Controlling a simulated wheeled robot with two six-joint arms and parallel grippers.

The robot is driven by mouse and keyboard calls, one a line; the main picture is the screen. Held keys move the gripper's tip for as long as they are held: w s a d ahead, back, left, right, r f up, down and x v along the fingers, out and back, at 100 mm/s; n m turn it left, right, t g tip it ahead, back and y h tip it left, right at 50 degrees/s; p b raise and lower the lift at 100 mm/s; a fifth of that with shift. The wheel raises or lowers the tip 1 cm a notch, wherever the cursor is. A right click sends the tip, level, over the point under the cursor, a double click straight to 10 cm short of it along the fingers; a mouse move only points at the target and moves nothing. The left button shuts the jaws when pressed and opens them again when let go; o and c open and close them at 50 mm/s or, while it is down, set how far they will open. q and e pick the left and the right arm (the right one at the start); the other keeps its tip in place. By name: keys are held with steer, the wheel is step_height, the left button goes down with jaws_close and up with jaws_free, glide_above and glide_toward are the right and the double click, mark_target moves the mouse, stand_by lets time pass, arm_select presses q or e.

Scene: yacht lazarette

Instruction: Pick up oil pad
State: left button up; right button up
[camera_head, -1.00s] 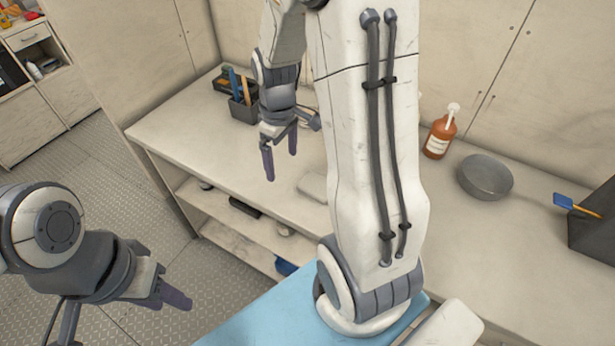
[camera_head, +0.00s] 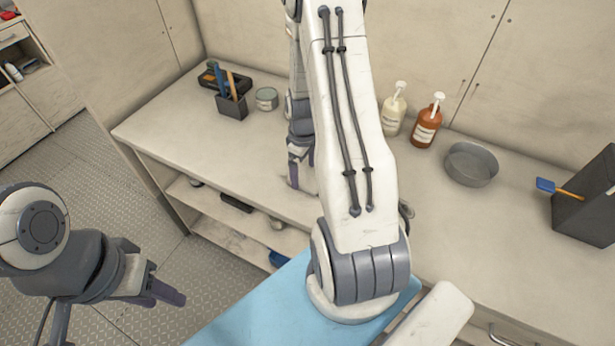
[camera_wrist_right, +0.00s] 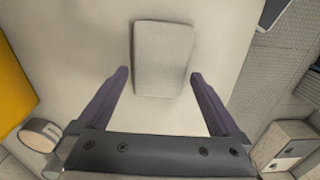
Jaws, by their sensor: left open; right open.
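The oil pad (camera_wrist_right: 163,58) is a pale grey, rounded rectangular pad lying flat on the bench top, seen in the right wrist view. My right gripper (camera_wrist_right: 158,84) is open, with its two purple fingers on either side of the pad's near end. I cannot tell whether they touch it or how high they are. In the head view my right gripper (camera_head: 300,172) is low over the bench, partly behind my own arm, and the pad is hidden there. My left gripper (camera_head: 172,294) is open and empty at lower left, over the floor, away from the bench.
The bench top (camera_head: 185,130) is clear around the pad. A dark tool holder (camera_head: 232,106) and a tin (camera_head: 266,99) stand at the back left. A cream bottle (camera_head: 393,112), an orange bottle (camera_head: 426,124), a round grey pan (camera_head: 471,165) and a dark box (camera_head: 590,205) stand to the right.

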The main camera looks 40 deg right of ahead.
steer(key=shift+f, duration=0.85)
steer(key=c, duration=1.1)
steer(key=shift+o, duration=0.2)
steer(key=shift+r, duration=0.2)
steer(key=shift+r, duration=0.25)
steer(key=r, duration=0.2)
steer(key=r+b, duration=0.1)
steer(key=shift+s+d+r, duration=0.2)
steer(key=shift+d+r, duration=0.05)
steer(key=shift+r, duration=0.1)
steer(key=s+d+r+b, duration=0.1)
steer(key=s+d+r, duration=0.4)
steer(key=s, duration=0.4)
steer(key=shift+s+d+r+b, duration=0.25)
steer(key=shift+d+r+b, duration=0.15)
steer(key=shift+r, duration=0.35)
